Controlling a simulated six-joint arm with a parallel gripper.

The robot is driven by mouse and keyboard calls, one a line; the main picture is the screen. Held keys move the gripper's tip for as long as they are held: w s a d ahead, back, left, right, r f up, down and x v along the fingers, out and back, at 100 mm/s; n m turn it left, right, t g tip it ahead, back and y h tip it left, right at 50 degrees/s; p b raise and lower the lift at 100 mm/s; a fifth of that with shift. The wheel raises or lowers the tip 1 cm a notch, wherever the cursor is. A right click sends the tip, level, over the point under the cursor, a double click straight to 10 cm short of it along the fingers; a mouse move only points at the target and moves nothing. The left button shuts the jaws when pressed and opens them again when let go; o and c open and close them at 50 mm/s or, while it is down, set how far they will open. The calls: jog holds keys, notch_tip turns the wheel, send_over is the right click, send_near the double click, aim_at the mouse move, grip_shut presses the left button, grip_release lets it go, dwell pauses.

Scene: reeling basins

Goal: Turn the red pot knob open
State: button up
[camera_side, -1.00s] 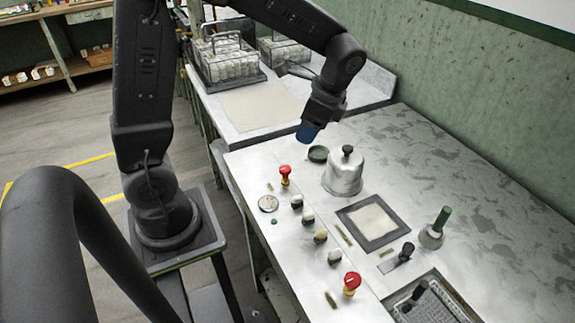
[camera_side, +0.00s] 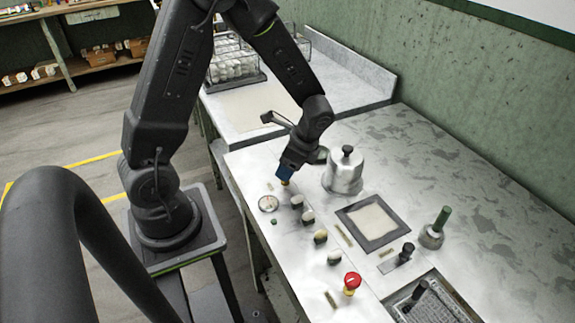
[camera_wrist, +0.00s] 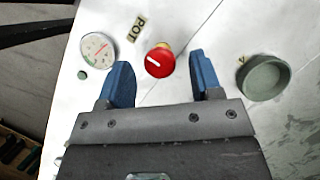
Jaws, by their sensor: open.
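The red knob (camera_wrist: 160,61) with a white pointer line and a yellowish base stands on the metal panel, beside a label reading POT (camera_wrist: 138,28). My gripper (camera_wrist: 160,72) is open in the wrist view, its blue fingers on either side of the space just short of the knob. The knob appears between and slightly beyond the fingertips, and I see no contact. In the side view my gripper (camera_side: 284,180) is right over the knob and hides its red top; only a bit of the yellowish base (camera_side: 285,184) shows under it.
A round gauge (camera_wrist: 99,50) and a small green button (camera_wrist: 82,75) lie left of the knob. A green cup (camera_wrist: 265,77) lies to the right. A metal pot with a lid (camera_side: 344,172) stands close by. Several dark-and-pale knobs and another red knob (camera_side: 352,281) line the panel.

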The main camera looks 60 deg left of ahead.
jog(key=shift+s+a+f, duration=0.1)
jog(key=shift+f, duration=0.2)
jog(key=shift+c, duration=0.3)
jog(key=c, duration=0.9)
jog(key=shift+o, duration=0.2)
